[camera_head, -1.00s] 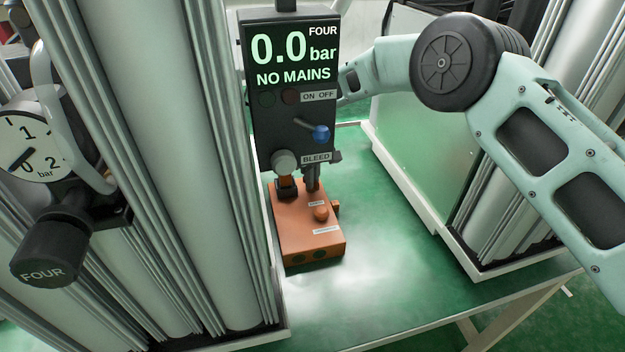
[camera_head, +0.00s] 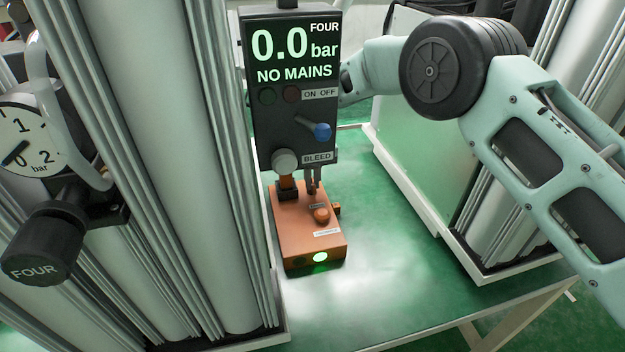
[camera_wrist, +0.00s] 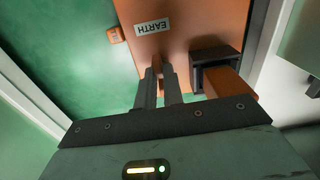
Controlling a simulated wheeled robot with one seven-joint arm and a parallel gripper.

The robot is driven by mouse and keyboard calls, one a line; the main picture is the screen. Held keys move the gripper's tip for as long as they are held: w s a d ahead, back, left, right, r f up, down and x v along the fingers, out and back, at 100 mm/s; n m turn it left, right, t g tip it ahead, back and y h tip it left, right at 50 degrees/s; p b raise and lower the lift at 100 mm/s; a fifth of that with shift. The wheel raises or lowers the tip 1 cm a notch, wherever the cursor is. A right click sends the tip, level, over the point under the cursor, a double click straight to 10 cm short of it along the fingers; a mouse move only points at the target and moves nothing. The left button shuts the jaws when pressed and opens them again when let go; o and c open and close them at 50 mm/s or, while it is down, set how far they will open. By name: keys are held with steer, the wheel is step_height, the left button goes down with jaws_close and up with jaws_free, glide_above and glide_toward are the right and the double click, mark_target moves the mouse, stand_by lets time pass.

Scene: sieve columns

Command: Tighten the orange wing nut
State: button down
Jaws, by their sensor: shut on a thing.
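The orange box (camera_head: 300,238) stands on the green bench below the display unit. My gripper (camera_head: 313,188) points down at its top from behind the display unit. In the wrist view my gripper's two fingers (camera_wrist: 160,80) are close together on the orange top, beside the EARTH label (camera_wrist: 153,28). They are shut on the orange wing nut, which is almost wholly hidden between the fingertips. A green lamp (camera_head: 320,257) glows on the box's front.
The display unit (camera_head: 290,85) reads 0.0 bar, NO MAINS, and hides part of my arm. Tall grey columns (camera_head: 190,150) stand at left. The green bench (camera_head: 390,230) is clear at right.

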steer(key=shift+r, duration=0.15)
steer(key=c, duration=1.5)
jaws_free()
step_height(320, 180, up, 17)
steer(key=shift+r+b, duration=0.15)
steer(key=shift+b, duration=0.45)
